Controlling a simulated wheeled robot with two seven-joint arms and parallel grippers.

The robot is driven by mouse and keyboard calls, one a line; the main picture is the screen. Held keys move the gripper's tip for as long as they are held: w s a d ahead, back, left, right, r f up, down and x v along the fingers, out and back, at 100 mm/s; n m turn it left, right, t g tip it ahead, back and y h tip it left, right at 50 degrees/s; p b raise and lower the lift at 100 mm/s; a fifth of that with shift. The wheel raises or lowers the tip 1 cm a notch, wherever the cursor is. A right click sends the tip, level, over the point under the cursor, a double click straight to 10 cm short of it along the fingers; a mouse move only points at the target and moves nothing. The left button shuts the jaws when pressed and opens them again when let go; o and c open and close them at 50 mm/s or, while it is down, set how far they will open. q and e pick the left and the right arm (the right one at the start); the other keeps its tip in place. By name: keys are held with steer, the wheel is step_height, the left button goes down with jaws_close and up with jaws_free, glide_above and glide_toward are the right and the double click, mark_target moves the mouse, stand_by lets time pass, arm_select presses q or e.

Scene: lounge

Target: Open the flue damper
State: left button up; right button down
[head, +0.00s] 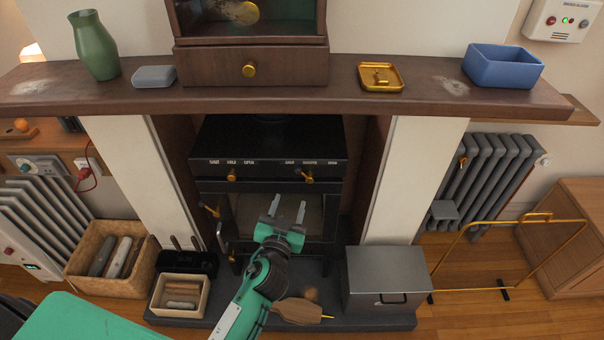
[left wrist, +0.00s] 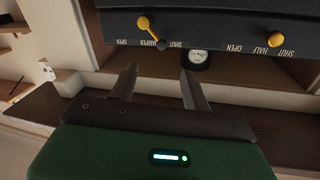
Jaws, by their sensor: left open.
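A dark stove (head: 268,150) stands in the fireplace, with two brass controls under printed labels on its front. The right-hand control, the damper lever (head: 307,176), also shows in the left wrist view (left wrist: 150,31). There the label reads SHUT, DAMPER, OPEN, upside down, and the lever's dark tip appears on the SHUT side. The other control (head: 232,175) is labelled SHUT, HALF, OPEN. My left gripper (head: 288,208) is open and empty, pointing at the stove front just below the damper lever, apart from it. Its fingers show in the left wrist view (left wrist: 158,82). My right gripper is out of view.
The mantel shelf (head: 220,98) runs above the stove with a vase (head: 95,45) and a blue box (head: 502,66) on it. A grey metal box (head: 388,280) stands right on the hearth, and a wooden box (head: 180,295) left. Space before the damper lever looks clear.

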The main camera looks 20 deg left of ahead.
mark_target(304, 175)
arm_select(q)
steer(key=w+p, duration=0.1)
steer(key=w, duration=1)
steer(key=shift+w+a+p, duration=0.35)
steer(key=shift+a+p, duration=0.05)
steer(key=shift+a, duration=0.05)
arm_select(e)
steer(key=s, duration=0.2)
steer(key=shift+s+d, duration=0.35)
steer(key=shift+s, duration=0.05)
